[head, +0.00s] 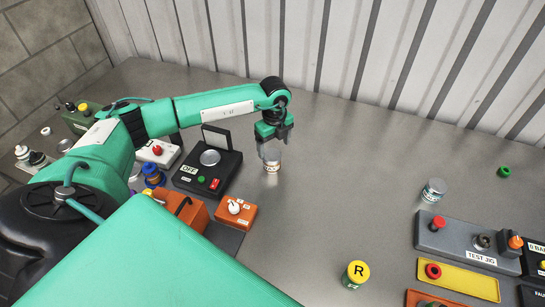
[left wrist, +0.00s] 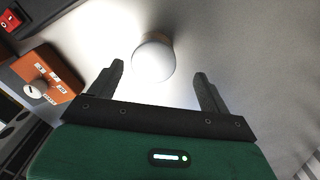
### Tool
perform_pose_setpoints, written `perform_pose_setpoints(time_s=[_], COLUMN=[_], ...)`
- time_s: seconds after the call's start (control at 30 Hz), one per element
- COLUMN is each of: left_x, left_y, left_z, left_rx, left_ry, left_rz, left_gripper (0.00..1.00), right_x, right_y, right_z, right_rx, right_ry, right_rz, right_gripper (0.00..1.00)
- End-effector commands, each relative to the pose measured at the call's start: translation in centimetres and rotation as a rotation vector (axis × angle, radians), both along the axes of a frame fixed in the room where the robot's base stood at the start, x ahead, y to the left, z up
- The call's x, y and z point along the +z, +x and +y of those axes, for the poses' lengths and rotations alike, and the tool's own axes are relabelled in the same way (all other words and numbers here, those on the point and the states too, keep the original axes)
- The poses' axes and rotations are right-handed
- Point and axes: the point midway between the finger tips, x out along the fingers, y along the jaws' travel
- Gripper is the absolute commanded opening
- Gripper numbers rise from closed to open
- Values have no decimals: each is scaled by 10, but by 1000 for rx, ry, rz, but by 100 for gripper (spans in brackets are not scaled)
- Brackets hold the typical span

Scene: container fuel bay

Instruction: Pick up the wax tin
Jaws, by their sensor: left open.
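A small round tin (head: 272,165) with a pale lid and an orange-brown band stands upright on the grey bench, right of the black device; its label is too small to read, so I cannot confirm it is the wax tin. My left gripper (head: 271,150) points down over it, open, and partly hides its top. In the left wrist view the tin's round pale top (left wrist: 153,55) shows between and slightly beyond the two spread fingers (left wrist: 159,72). A second silver tin (head: 433,190) with a teal label stands farther right. My right gripper is not in view.
A black device (head: 207,172) with a raised panel and an orange switch box (head: 236,212) stand left of the tin. A yellow-lidded jar marked R (head: 356,273) is at the front. The test jig (head: 466,243) is at right. The bench's middle is clear.

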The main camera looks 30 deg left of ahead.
Motion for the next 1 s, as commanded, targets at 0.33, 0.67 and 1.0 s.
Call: perform_pose_setpoints(time_s=[0.33, 0.67, 1.0], left_x=[-24, -59, -60], left_y=[-5, -6, -6], left_z=[3, 4, 4], left_rx=[0, 0, 0], left_ry=[1, 0, 0], left_rz=[3, 0, -1], left_gripper=[81, 81, 53], right_x=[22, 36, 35], right_y=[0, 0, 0], right_z=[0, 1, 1], right_rx=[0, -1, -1], right_ry=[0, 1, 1], right_rz=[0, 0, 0], right_gripper=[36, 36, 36])
